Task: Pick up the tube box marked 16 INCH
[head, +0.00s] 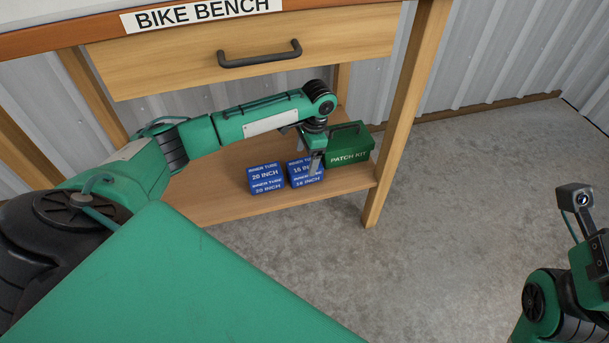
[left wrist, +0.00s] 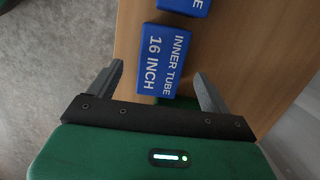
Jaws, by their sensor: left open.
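The blue tube box marked 16 INCH (head: 294,180) stands on the bench's lower shelf, partly hidden by my left gripper in the head view. In the left wrist view the 16 INCH box (left wrist: 165,58) lies ahead, roughly between the lines of the two fingers. My left gripper (head: 316,165) is open and points down close to the box; the wrist view shows its fingers (left wrist: 158,82) spread with nothing held. Whether the fingers touch the box I cannot tell. Of my right arm, only a part shows at the right edge; its fingers are not visible.
A blue 20 INCH tube box (head: 266,178) stands just left of the 16 INCH box. A green PATCH KIT box (head: 349,146) with a handle stands close on the right. The bench drawer (head: 250,58) overhangs the shelf (head: 225,205), and a wooden leg (head: 398,130) rises at right.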

